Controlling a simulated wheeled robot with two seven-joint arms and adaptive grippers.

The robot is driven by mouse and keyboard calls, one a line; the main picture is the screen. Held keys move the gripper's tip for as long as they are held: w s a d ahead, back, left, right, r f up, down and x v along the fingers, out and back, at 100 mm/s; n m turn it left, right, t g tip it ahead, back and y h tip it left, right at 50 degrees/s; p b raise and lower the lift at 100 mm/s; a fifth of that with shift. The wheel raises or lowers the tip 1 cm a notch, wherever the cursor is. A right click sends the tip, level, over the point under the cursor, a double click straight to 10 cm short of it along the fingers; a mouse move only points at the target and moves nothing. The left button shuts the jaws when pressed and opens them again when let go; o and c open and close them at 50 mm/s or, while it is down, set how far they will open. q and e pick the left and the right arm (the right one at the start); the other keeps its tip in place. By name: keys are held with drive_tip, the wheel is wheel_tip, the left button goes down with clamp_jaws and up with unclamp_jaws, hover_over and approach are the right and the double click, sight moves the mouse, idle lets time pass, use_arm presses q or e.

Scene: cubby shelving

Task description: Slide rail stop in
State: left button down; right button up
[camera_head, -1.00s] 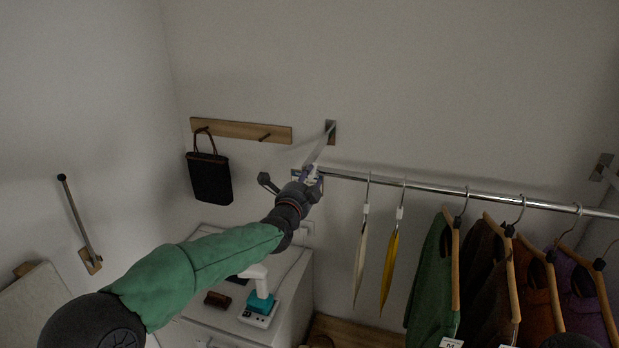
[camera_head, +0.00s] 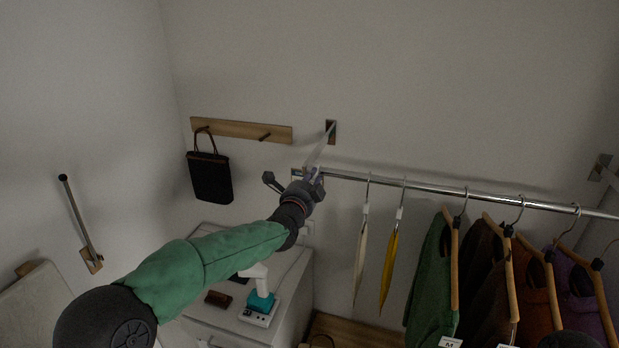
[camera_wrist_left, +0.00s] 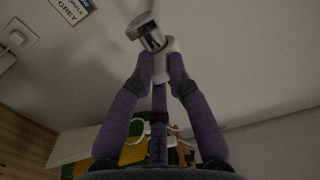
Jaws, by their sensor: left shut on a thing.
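My left gripper (camera_head: 314,180) is at the left end of the chrome hanging rail (camera_head: 440,188), just below the wall bracket (camera_head: 331,132). In the left wrist view its purple fingers (camera_wrist_left: 161,62) are closed around a small pale piece, seemingly the rail stop (camera_wrist_left: 169,45). The piece lies right beside a shiny metal end (camera_wrist_left: 151,38), apparently the rail's. I cannot tell whether they touch or how far the stop is in. In the head view the gripper hides the stop. My right gripper is not in view.
Several garments (camera_head: 434,275) hang farther right. A black bag (camera_head: 210,177) hangs from a peg board (camera_head: 240,129) at left. A white cabinet (camera_head: 290,285) stands below my arm.

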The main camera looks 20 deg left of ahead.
sight(351, 178)
use_arm(q)
drive_tip(key=d+p, duration=0.3)
drive_tip(key=d, duration=0.1)
drive_tip(key=d+p, duration=0.2)
drive_tip(key=d, duration=0.3)
drive_tip(key=shift+s+d+r+p, duration=0.1)
drive_tip(key=shift+s+d+p, duration=0.1)
drive_tip(key=shift+p, duration=0.2)
drive_tip(key=shift+d, duration=0.2)
drive_tip(key=shift+a, duration=0.1)
drive_tip(key=shift+f, duration=0.2)
drive_tip(key=c, duration=1.2)
unclamp_jaws()
drive_tip(key=shift+d, duration=0.25)
drive_tip(key=shift+a, duration=0.1)
